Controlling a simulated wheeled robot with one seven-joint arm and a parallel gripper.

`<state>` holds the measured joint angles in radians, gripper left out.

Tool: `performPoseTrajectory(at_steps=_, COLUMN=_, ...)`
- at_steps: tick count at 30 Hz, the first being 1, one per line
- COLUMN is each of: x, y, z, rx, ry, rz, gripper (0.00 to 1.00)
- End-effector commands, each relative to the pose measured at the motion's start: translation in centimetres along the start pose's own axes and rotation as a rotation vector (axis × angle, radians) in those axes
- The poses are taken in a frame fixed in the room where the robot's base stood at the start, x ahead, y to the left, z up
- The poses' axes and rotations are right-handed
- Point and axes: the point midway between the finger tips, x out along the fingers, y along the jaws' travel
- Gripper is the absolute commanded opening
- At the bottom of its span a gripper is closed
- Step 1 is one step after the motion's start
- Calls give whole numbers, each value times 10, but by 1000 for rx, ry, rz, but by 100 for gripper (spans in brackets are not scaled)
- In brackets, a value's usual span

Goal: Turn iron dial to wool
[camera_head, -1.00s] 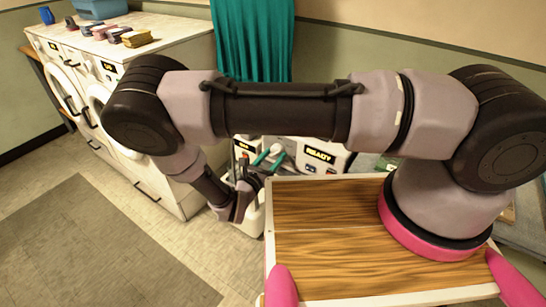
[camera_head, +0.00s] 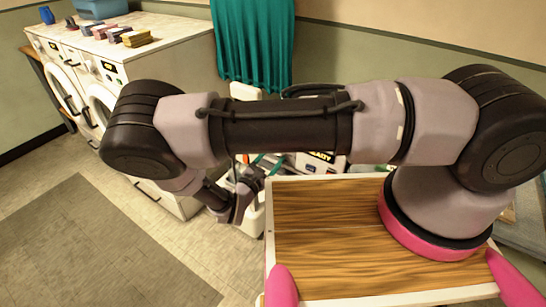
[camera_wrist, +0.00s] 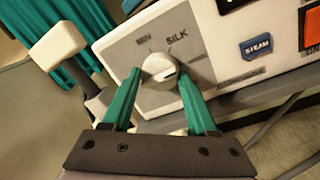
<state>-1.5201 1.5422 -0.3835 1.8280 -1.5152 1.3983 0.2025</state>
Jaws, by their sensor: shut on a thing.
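The iron dial (camera_wrist: 158,68) is a round white knob on a grey panel (camera_wrist: 188,45) in the wrist view. MIN is printed at its upper left and SILK at its upper right. A dark mark shows on the knob's lower right, but I cannot tell which label it points to. No WOOL label is readable; my right finger covers part of the panel. My gripper (camera_wrist: 160,78) has its two teal fingers shut on the dial, one on each side. In the head view my gripper (camera_head: 268,165) is low beyond the board, and the dial is hidden.
A STEAM button (camera_wrist: 257,46) and an orange button (camera_wrist: 311,28) sit right of the dial. A white block on a grey post (camera_wrist: 72,42) stands close on the left. A wooden-topped surface (camera_head: 330,230) is in front, white washers (camera_head: 165,60) at left.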

Motion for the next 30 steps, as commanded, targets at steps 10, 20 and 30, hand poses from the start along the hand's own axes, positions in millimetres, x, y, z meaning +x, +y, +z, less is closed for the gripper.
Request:
performPoseTrajectory(at_steps=10, x=0, y=0, z=-1, rx=153, ry=-12, rz=-2, gripper=4)
performPoseTrajectory(at_steps=20, x=0, y=0, z=-1, rx=185, ry=-14, rz=-2, gripper=4)
performPoseTrajectory(at_steps=30, x=0, y=0, z=-1, rx=185, ry=-14, rz=-2, gripper=89)
